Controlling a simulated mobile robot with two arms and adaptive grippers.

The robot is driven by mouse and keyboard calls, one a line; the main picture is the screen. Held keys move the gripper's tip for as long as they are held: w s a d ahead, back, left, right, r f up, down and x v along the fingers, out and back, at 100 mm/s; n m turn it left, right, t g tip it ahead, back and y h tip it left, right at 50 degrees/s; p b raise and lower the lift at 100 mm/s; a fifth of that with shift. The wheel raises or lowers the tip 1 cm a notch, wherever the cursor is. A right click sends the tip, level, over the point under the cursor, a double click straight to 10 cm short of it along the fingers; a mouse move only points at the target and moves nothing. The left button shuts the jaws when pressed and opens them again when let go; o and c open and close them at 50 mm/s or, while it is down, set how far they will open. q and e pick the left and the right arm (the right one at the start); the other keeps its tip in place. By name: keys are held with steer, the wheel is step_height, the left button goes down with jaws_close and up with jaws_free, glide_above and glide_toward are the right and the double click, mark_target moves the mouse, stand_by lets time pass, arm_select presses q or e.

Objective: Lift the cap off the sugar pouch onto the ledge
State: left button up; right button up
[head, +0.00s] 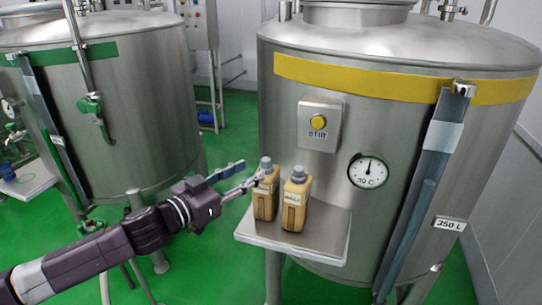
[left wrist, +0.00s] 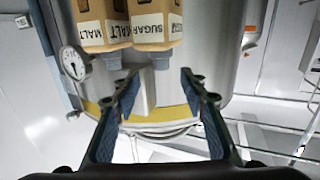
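The sugar pouch (head: 264,204) is a tan pouch with a grey cap (head: 266,162), standing upright at the left of the ledge (head: 325,236). Its label reads SUGAR in the left wrist view (left wrist: 152,26), where it hangs upside down with its cap (left wrist: 161,61). My left gripper (head: 252,170) reaches in from the left beside the top of this pouch. Its two fingers (left wrist: 160,77) are spread apart with nothing between the pads. The sugar cap points into the gap between the fingertips, and I see no contact. My right gripper is not in view.
A matching malt pouch (head: 295,205) with a grey cap stands close on the right of the sugar pouch. Behind the ledge is a large steel tank (head: 380,125) with a STIR button (head: 318,121) and a dial (head: 368,171). The front right of the ledge is bare.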

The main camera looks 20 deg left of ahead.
mark_target(262, 161)
arm_select(q)
steer(key=shift+w+d+r+p, duration=0.1)
steer(key=shift+w+d+p, duration=0.1)
steer(key=shift+w, duration=0.25)
steer(key=shift+w+d+r+p, duration=0.1)
steer(key=shift+w+p, duration=0.1)
steer(key=shift+w, duration=0.2)
steer(key=shift+w+d, duration=0.2)
steer(key=p+x, duration=0.3)
steer(key=x, duration=0.1)
steer(key=shift+w, duration=0.35)
steer(key=shift+w+d+f, duration=0.1)
steer(key=shift+w+d, duration=0.15)
steer(key=shift+w, duration=0.15)
steer(key=c, duration=0.9)
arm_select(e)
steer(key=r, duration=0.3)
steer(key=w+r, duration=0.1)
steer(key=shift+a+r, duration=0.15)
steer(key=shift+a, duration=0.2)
